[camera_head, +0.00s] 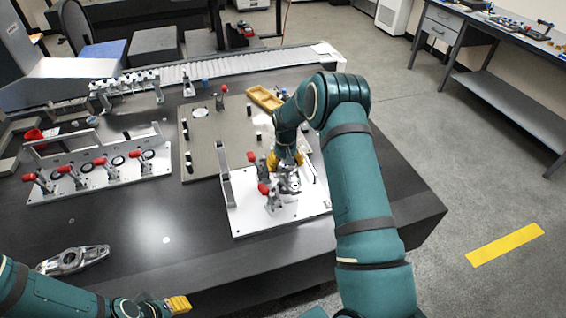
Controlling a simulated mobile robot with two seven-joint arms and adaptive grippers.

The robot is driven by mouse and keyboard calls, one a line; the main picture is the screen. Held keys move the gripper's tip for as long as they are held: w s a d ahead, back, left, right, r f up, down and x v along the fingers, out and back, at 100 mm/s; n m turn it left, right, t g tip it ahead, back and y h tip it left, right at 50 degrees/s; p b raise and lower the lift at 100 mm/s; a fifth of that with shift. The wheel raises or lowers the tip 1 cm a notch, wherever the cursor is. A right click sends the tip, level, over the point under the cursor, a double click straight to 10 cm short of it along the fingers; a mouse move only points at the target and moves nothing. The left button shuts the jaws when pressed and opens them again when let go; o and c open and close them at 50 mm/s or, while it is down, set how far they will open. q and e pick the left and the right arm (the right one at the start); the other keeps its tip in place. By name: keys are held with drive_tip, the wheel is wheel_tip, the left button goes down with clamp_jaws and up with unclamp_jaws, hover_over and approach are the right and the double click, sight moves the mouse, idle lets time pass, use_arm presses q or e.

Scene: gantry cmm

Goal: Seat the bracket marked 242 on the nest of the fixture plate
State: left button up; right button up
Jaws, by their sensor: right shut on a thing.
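The white fixture plate (252,218) lies on the dark table and carries red-handled clamps (264,188). My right gripper (285,166), with yellow fingers, is low over the plate and shut on a grey metal bracket (290,183). The gripper and clamps partly hide this bracket and the nest, so I cannot tell whether they touch. Another grey metal bracket (72,260) lies flat on the table at the left. No marking is legible on either one. My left gripper (178,304) is at the bottom left, clear of the brackets; its finger gap is not clear.
A second white plate (100,182) with several red-handled clamps stands at left. A tan plate (205,150) with small posts lies behind the fixture plate, with a yellow tray (265,98) at its far edge. The front-left table has free room.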

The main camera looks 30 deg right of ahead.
drive_tip(key=shift+f, duration=0.1)
drive_tip(key=shift+f, duration=0.15)
drive_tip(key=shift+f+b, duration=1.55)
drive_tip(key=shift+f, duration=1.45)
drive_tip(key=shift+b, duration=0.5)
drive_tip(key=shift+f+b, duration=0.95)
drive_tip(key=shift+f, duration=0.35)
drive_tip(key=o, duration=1.2)
drive_tip(key=shift+s, duration=0.1)
wheel_tip(320, 180, up, 12)
drive_tip(key=shift+r, duration=0.1)
